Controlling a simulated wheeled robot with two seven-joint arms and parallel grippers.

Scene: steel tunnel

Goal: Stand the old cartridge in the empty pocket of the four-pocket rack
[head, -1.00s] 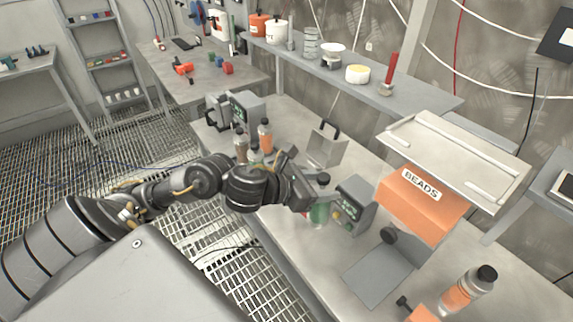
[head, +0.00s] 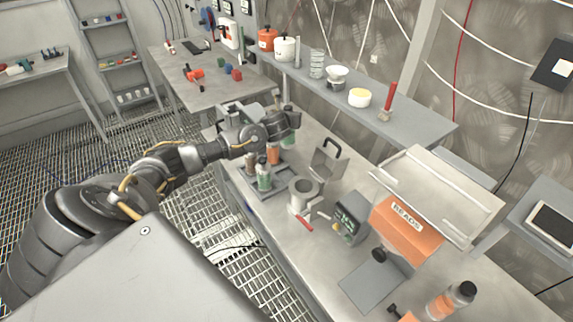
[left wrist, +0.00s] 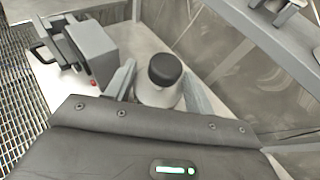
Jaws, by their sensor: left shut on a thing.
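The old cartridge (head: 288,139), greenish with a dark cap, is held by my left gripper (head: 286,122), which is shut on it. In the left wrist view the cartridge's black cap (left wrist: 165,70) and pale body show between the two fingers. The grey rack (head: 262,194) stands on the bench, nearer than the gripper. It holds a brownish cartridge (head: 250,162), a green one (head: 264,176) and an orange one (head: 273,154). The empty pocket cannot be made out clearly. The held cartridge is behind and right of the orange one; its lower end is hidden. My right gripper is not in view.
A grey cylindrical holder (head: 303,194) with a red lever stands right of the rack, empty. A grey machine (head: 238,115) is behind the rack.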

